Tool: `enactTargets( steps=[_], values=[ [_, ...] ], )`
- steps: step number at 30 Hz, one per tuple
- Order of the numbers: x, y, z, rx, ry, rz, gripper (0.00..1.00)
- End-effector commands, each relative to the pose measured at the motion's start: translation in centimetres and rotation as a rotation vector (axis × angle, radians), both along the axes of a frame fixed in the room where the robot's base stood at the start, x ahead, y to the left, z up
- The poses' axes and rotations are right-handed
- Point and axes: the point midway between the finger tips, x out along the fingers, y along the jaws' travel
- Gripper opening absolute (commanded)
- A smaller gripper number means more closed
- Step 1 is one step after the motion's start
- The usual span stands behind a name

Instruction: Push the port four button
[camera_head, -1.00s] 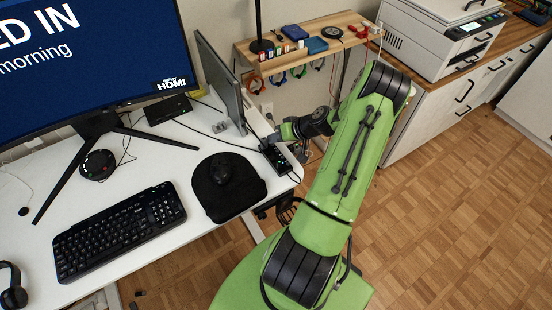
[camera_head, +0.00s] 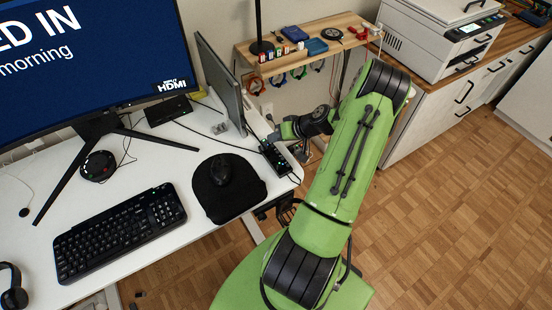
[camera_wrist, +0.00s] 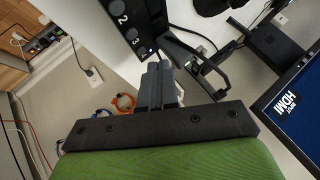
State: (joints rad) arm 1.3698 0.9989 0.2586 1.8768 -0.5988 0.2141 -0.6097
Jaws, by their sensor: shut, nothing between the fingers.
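The black port hub (camera_head: 275,157) lies at the right end of the white desk, with small green lights on it. In the wrist view the hub (camera_wrist: 133,22) shows the white numbers 2 and 3 with round dark buttons beside them. A small light (camera_wrist: 151,51) glows near its lower end. No number 4 is readable; that end is partly behind my fingers. My gripper (camera_wrist: 156,68) is shut and empty, its fingertips at the hub's lower end in the wrist view. Whether they touch it I cannot tell. In the head view my gripper (camera_head: 274,138) is at the hub's far end.
A thin upright screen (camera_head: 222,85) stands just left of the hub. A mouse (camera_head: 222,168) on a black pad and a keyboard (camera_head: 120,232) lie further left. A wooden shelf (camera_head: 350,40) with cables and small items is behind. Cables run beside the hub.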

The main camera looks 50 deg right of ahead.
Motion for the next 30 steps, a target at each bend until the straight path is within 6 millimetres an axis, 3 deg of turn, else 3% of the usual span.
enactTargets(
  steps=[5,20,30],
  values=[
    [0.0,0.0,0.3,0.000,0.000,0.000,0.00],
    [0.0,0.0,6.0,0.000,0.000,0.000,0.00],
    [0.0,0.0,5.9,0.001,0.000,-0.001,0.00]
  ],
)
